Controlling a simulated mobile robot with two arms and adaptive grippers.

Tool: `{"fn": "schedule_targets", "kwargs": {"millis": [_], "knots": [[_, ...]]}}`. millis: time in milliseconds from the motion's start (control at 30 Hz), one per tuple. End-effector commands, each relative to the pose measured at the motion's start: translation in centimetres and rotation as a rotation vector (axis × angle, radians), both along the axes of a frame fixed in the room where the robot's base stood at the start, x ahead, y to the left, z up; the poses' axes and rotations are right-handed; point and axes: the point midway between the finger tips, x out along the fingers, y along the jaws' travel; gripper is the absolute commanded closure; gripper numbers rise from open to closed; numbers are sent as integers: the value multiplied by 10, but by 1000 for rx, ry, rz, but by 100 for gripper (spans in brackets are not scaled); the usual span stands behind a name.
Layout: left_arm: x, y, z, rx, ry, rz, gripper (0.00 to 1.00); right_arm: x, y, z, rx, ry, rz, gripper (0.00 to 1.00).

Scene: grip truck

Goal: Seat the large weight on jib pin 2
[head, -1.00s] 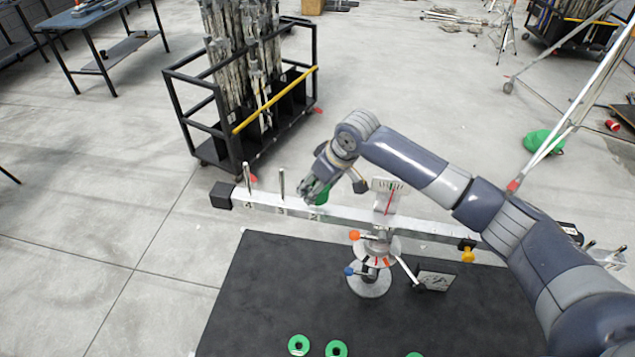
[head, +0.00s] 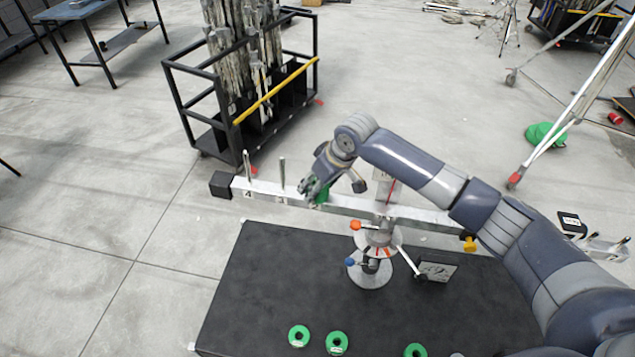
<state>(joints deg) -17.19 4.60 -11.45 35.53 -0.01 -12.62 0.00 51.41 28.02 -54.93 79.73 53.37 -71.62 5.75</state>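The jib is a long silver beam (head: 350,204) on a round stand, with a black block at its left end. Upright pins stand near labels 4 and 3. Pin 2 is hidden behind my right gripper and a green weight. My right gripper (head: 312,191) is at the pin 2 position, its fingers on the green weight (head: 322,194), which is mostly covered. The weight is at about the beam's top; I cannot tell whether it is around the pin or touching the beam. My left gripper is out of view.
Green ring weights (head: 299,336) (head: 337,343) (head: 415,350) lie on the black table (head: 260,290) at the front. The stand has an orange knob (head: 356,226) and a blue knob (head: 350,262). A black rack (head: 185,100) stands behind the beam; a tripod leg (head: 560,125) is at right.

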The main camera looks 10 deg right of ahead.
Motion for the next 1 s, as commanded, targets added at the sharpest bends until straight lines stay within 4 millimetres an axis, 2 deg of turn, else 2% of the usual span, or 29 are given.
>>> {"fn": "schedule_targets", "kwargs": {"millis": [300, 333, 400, 433, 767, 867, 1000], "knots": [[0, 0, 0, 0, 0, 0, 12, 2, 1, 3, 4, -6, 1, 70], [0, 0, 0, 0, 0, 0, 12, 2, 1, 3, 4, -6, 1, 45], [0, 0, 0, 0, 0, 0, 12, 2, 1, 3, 4, -6, 1, 29], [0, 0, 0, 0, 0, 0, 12, 1, 1, 2, 3, -5, 1, 26], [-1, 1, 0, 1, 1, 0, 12, -1, -1, -2, -3, 4, 0, 26], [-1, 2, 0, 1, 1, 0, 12, -2, -2, 3, -3, 2, 1, 26], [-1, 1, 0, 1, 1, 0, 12, -8, -7, 21, -2, -1, 1, 26]]}}
